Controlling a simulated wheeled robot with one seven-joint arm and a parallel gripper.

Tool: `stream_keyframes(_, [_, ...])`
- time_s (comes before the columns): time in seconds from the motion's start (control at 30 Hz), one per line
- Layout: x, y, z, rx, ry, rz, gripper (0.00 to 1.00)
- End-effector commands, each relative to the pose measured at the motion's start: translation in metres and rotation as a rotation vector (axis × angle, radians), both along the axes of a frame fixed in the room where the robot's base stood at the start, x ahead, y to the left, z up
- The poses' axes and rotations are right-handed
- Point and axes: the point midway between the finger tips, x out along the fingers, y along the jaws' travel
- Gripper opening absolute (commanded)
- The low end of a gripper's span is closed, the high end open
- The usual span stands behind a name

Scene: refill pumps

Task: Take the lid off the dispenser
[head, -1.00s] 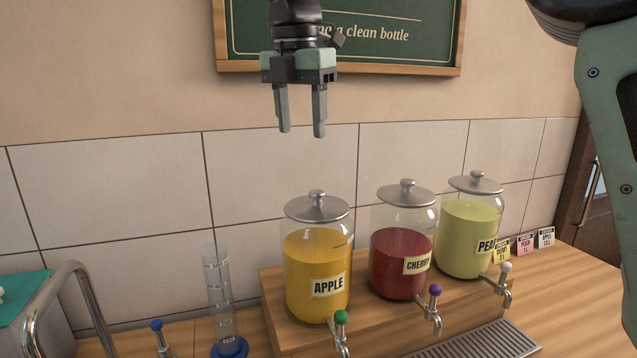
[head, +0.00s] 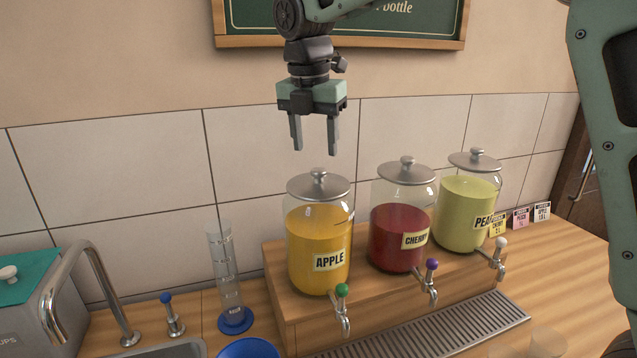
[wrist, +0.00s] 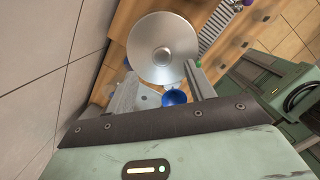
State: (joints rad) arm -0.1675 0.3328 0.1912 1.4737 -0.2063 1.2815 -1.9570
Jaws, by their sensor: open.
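Three glass dispensers stand in a row on a wooden step: APPLE (head: 318,240) with orange liquid, CHERRY (head: 402,235) with red, and a third (head: 466,215) with green. Each has a grey metal lid with a round knob on it: the APPLE lid (head: 318,184), the CHERRY lid (head: 407,170) and the green one's lid (head: 474,159). My gripper (head: 315,150) is open and empty, pointing down just above the APPLE lid, with a small gap to its knob. In the wrist view a round lid (wrist: 162,50) lies below the gripper, near one finger.
A clear measuring cylinder (head: 226,275) on a blue base stands left of the step. A curved metal tap (head: 95,275) is at far left. A drip grate (head: 440,340) runs in front. Small label cards (head: 520,219) stand at right.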

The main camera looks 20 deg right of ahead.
Motion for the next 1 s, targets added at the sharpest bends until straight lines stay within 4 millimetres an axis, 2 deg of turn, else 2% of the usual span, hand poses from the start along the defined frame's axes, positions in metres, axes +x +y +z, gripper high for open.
stream_keyframes(0.13, [0.0,-0.003,-0.011,-0.002,0.005,-0.001,0.54])
stream_keyframes(0.4, [0.002,-0.008,-0.047,-0.001,0.003,0.0,0.54])
stream_keyframes(0.67, [0.003,-0.008,-0.052,-0.001,0.001,-0.001,0.54])
stream_keyframes(0.7, [0.003,-0.008,-0.052,-0.001,0.001,-0.001,0.48])
stream_keyframes(0.8, [0.003,-0.008,-0.052,-0.001,0.001,-0.001,0.2])
stream_keyframes(0.87, [0.003,-0.008,-0.052,-0.001,0.001,-0.001,0.05])
stream_keyframes(1.0, [0.003,-0.008,-0.051,0.0,0.0,-0.001,0.05])
